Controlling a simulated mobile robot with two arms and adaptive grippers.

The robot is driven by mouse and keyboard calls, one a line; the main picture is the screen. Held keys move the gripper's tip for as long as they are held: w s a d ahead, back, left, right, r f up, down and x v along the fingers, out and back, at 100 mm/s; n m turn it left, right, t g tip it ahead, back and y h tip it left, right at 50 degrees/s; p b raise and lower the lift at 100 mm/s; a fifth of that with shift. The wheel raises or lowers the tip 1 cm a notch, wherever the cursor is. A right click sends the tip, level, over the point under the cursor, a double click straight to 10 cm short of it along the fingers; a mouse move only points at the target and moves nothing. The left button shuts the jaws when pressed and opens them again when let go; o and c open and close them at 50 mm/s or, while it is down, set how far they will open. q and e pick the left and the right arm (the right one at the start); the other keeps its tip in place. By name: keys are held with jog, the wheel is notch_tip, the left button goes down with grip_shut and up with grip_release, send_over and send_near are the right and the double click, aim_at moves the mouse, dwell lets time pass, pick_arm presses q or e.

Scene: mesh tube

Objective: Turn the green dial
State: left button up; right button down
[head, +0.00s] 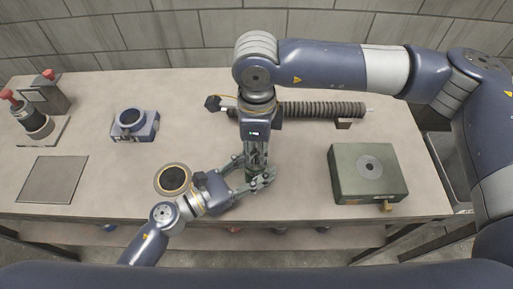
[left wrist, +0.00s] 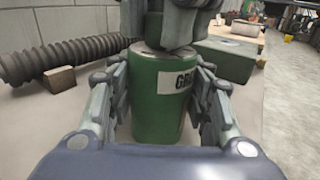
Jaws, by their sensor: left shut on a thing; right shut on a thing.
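A green cylinder (left wrist: 158,100) with a white label starting "GR" stands upright in the left wrist view. My left gripper (left wrist: 160,110) has its fingers on both sides of it, shut on it. My right gripper (left wrist: 168,35) comes straight down from above and is shut at the cylinder's top; its fingers hide most of the top. In the head view, my left gripper (head: 256,178) reaches in from the lower left and my right gripper (head: 256,160) stands over the same spot, so the cylinder is mostly hidden. I cannot make out a separate dial on it.
A ribbed hose (head: 320,109) lies behind. A round dark pad (head: 174,179), a blue fixture (head: 134,125), a flat plate (head: 54,180) and red-knobbed devices (head: 36,122) are left. Table (head: 105,175) is clear between them.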

pick_arm(q)
jog(key=shift+a, duration=0.1)
pick_arm(e)
jog(key=shift+w+d+n, duration=0.1)
jog(key=shift+n, duration=1.1)
jog(key=c, duration=1.3)
grip_release()
jog(key=shift+c, duration=0.2)
notch_tip(320, 180, up, 12)
